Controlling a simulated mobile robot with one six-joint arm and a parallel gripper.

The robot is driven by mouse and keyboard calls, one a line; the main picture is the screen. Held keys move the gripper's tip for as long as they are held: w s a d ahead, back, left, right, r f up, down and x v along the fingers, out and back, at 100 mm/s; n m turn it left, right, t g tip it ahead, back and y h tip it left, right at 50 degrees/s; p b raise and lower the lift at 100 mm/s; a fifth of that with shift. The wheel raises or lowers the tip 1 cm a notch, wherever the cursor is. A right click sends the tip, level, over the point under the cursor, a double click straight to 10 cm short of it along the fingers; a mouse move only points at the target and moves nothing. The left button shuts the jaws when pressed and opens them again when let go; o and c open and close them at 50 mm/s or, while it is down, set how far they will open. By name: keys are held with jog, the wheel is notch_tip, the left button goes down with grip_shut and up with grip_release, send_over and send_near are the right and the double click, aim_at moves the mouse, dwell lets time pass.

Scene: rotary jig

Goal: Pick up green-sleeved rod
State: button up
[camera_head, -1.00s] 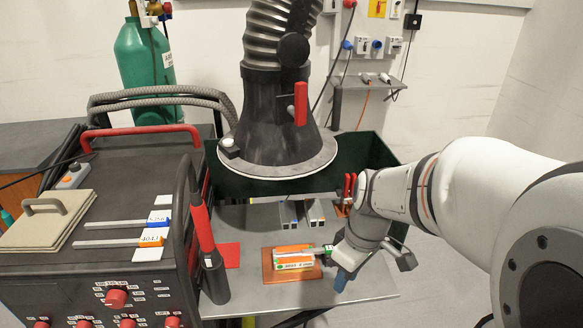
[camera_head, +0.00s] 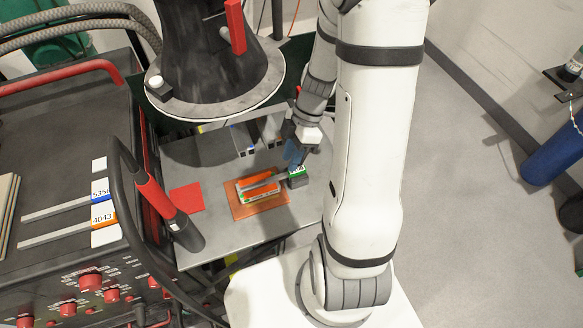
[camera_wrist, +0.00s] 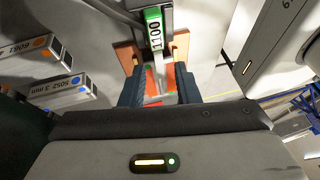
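The green-sleeved rod (camera_head: 297,171) lies across the orange-and-white box on the copper plate, its green end out to the right. In the wrist view its green sleeve (camera_wrist: 153,28) reads 1100, and its thin grey shaft runs down toward my fingers. My gripper (camera_head: 292,153) is just above and behind the green end in the head view. In the wrist view my gripper (camera_wrist: 159,88) is open, with two blue-grey fingers apart on either side of the shaft's line. Whether the fingers are level with the rod cannot be told.
The copper plate (camera_head: 242,208) rests on a grey table (camera_head: 215,235). Two grey holders (camera_head: 242,139) stand behind it. A dark hood (camera_head: 215,60) hangs above the back, and a red-handled torch (camera_head: 155,200) stands to the left. A red patch (camera_head: 187,197) lies left of the plate.

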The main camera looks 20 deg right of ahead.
aim_at(270, 180)
jog(key=shift+w+p+x, duration=0.2)
jog(key=shift+p+x, duration=0.3)
jog(key=shift+x, duration=1.75)
jog(key=shift+a, duration=0.2)
jog(key=shift+c, duration=0.3)
grip_shut()
